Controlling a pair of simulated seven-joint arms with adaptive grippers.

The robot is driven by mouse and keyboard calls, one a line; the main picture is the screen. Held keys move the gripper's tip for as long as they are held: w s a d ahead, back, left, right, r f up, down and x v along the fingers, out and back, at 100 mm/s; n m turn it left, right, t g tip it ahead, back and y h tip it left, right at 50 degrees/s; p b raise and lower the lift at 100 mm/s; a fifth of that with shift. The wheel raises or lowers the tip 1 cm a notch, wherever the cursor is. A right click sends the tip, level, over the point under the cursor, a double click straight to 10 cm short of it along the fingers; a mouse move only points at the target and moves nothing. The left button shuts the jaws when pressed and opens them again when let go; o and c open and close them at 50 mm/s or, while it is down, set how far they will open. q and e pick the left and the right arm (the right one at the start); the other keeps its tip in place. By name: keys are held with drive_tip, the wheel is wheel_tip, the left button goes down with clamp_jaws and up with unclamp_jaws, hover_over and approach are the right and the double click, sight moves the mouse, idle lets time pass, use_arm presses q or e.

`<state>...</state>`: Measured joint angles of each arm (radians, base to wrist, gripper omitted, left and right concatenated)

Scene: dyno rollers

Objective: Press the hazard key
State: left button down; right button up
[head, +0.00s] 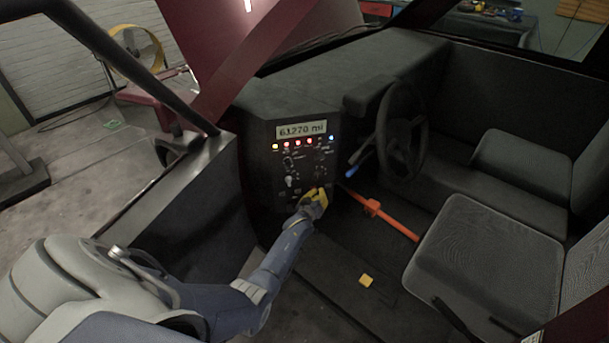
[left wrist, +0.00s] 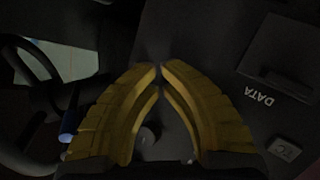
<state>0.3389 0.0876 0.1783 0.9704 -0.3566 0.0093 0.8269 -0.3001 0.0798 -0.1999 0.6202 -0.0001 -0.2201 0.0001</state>
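My left gripper (head: 318,196) has yellow fingers and is at the lower part of the dark dash console (head: 262,165). In the left wrist view its fingertips (left wrist: 160,66) meet almost together with nothing visible between them, in front of a dark panel. A small grey square key (left wrist: 284,150) with a faint mark is at the lower right of that view; I cannot read it. I cannot tell which key is the hazard key. My right gripper is not in view.
The console has a display (head: 302,130), several lit lamps and small knobs. A panel labelled DATA (left wrist: 262,95) shows in the wrist view. The steering wheel (head: 401,130), an orange bar (head: 395,220) and a seat (head: 485,260) are to the right. A yellow block (head: 366,280) lies on the floor.

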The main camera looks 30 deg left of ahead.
use_arm(q)
drive_tip(key=shift+d, duration=0.1)
idle(0.6)
drive_tip(key=shift+s+d, duration=0.25)
drive_tip(key=shift+s, duration=0.05)
drive_tip(key=shift+s+d, duration=2.05)
drive_tip(key=shift+d, duration=0.1)
